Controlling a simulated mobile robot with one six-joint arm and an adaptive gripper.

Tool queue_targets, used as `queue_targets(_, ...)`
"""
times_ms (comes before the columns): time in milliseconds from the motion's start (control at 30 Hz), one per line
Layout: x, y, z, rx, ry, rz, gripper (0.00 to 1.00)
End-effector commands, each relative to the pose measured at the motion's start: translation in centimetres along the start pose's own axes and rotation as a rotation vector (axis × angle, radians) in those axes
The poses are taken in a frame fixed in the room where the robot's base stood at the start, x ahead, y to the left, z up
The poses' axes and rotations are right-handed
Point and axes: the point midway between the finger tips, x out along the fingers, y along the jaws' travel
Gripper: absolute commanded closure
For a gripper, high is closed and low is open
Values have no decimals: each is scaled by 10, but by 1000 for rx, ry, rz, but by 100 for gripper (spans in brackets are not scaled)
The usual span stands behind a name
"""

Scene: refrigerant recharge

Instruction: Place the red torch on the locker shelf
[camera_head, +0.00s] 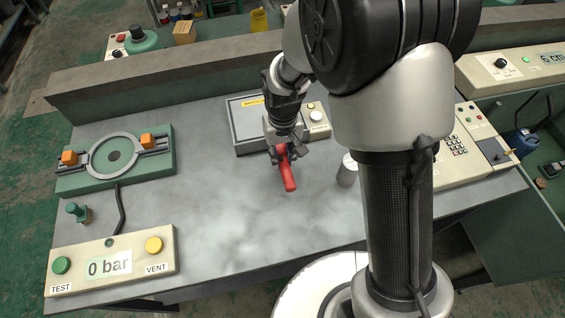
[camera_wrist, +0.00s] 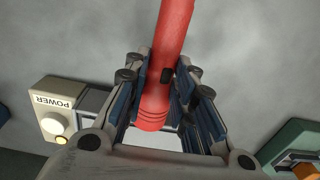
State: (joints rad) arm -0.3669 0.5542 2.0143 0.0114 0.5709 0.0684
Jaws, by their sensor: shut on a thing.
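The red torch (camera_head: 286,172) is a red cylinder with a dark button, held in my gripper (camera_head: 282,153) above or at the middle of the grey bench top. In the wrist view the red torch (camera_wrist: 170,60) runs up from between the blue-padded fingers of my gripper (camera_wrist: 172,98), which are shut around its ribbed end. The gap between torch and bench top cannot be told. I cannot make out the locker shelf for certain in either view.
A grey box (camera_head: 243,137) with a yellow label and a cream power panel (camera_head: 316,118) stand behind my gripper. A green ring fixture (camera_head: 72,180), a green fitting (camera_head: 78,212) and a 0 bar panel (camera_head: 110,262) lie left. A ribbed silver cylinder (camera_head: 347,172) and keypad console (camera_head: 465,150) are right.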

Motion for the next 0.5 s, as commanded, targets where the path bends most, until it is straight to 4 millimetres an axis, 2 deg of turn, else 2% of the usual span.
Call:
queue_targets(233, 38, 0, 1, 0, -3, 0, 100)
queue_targets(500, 38, 0, 0, 0, 0, 0, 100)
